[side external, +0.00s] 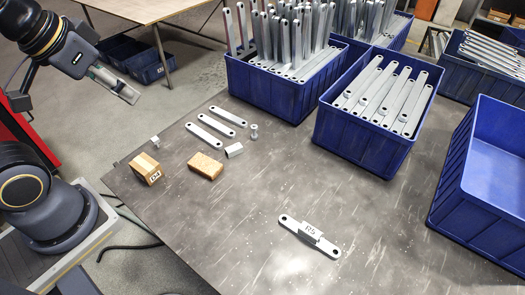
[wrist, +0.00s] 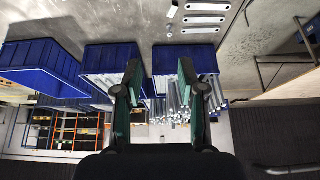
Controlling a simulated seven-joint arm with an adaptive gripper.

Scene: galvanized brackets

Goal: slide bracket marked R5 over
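The bracket marked R5 (side external: 308,233) is a flat silver strip with a hole near each end and a raised block in its middle that carries the label. It lies alone on the front middle of the dark table in the side external view. I cannot make it out in the wrist view. My gripper (side external: 127,93) is raised at the upper left, well away from the bracket. In the wrist view its two fingers (wrist: 160,70) stand apart with nothing between them.
On the dark table (side external: 240,250) lie several loose plain brackets (side external: 204,135), a wooden block (side external: 205,166) and a block marked D4 (side external: 145,168). Blue bins full of brackets (side external: 350,140) stand at the back. An empty blue bin (side external: 490,185) stands at the right. Table around R5 is clear.

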